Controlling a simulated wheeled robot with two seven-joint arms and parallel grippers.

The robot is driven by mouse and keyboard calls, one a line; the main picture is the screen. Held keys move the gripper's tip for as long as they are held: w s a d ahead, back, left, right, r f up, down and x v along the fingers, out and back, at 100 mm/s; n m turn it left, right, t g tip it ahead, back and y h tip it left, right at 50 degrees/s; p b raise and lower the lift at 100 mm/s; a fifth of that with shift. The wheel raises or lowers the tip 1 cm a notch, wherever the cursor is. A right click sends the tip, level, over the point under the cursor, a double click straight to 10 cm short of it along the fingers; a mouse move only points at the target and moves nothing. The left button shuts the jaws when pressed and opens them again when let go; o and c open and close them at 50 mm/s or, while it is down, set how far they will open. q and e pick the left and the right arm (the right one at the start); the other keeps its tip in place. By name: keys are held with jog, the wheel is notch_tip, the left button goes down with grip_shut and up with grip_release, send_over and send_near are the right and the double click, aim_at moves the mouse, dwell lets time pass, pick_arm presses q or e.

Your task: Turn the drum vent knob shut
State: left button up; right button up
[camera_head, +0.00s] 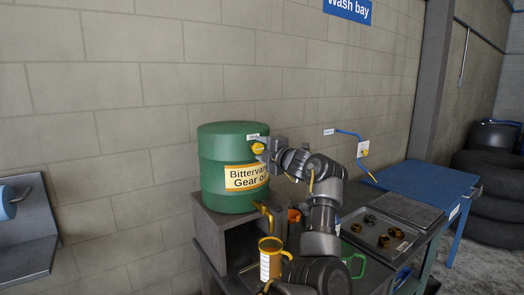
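The green drum (222,165) stands upright on a grey stand and carries a label reading "Bitterv… Gear oil", partly hidden. The yellow vent knob (258,148) is on the drum's upper right side, just below a small white tag (252,137). The knob's turn position is too small to read. My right gripper is not in view.
A yellow jug (270,260), an orange container (294,215) and a green-handled item (356,264) stand below the drum, around my arm. A tray (367,241) with several brass-coloured parts lies right. A blue-topped table (428,184) and stacked tyres (490,192) are farther right.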

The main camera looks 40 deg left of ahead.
pick_arm(q)
jog(key=shift+o, duration=0.3)
jog(key=shift+d+f, duration=0.1)
jog(key=shift+s+d+f+b, duration=0.1)
jog(key=shift+d+b, duration=0.2)
jog(key=b+v, duration=0.4)
jog(key=v, duration=0.6)
